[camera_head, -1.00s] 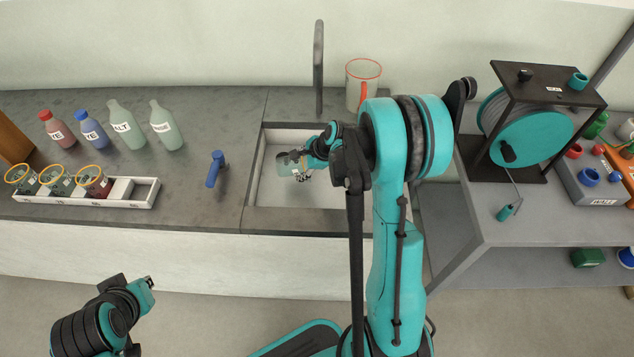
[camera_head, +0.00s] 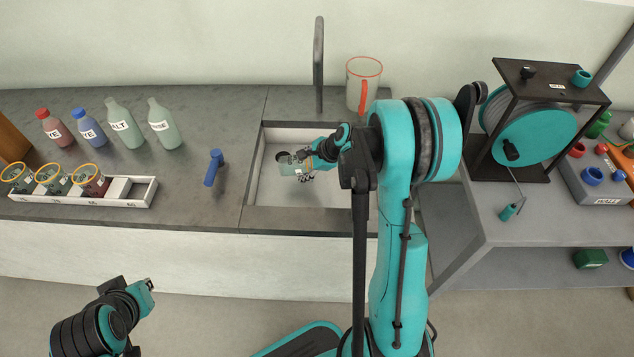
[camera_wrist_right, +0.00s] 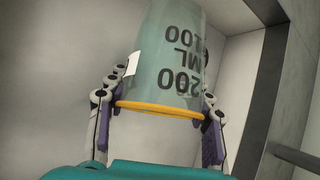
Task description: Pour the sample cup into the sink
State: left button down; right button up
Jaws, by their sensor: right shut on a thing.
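The sample cup (camera_head: 290,169) is a translucent grey-green cup held inside the sink (camera_head: 262,221), low over its basin. It looks tipped onto its side. In the right wrist view the cup (camera_wrist_right: 175,60) shows upside-down "200 ML" marks, and its orange rim (camera_wrist_right: 157,109) lies towards my wrist. My right gripper (camera_head: 307,164) is shut on the cup, with fingers on both sides of it in the wrist view (camera_wrist_right: 160,110). I cannot see any liquid leaving it. My left gripper (camera_head: 150,284) is low at the left, away from the counter; its jaws are unclear.
A white rack (camera_head: 120,195) holds several orange-rimmed cups on the left. Several bottles (camera_head: 122,124) stand behind it. A teal reel (camera_head: 535,137) is right.

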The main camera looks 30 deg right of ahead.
pick_arm(q)
jog(key=shift+f+b, duration=0.85)
jog(key=shift+f, duration=0.05)
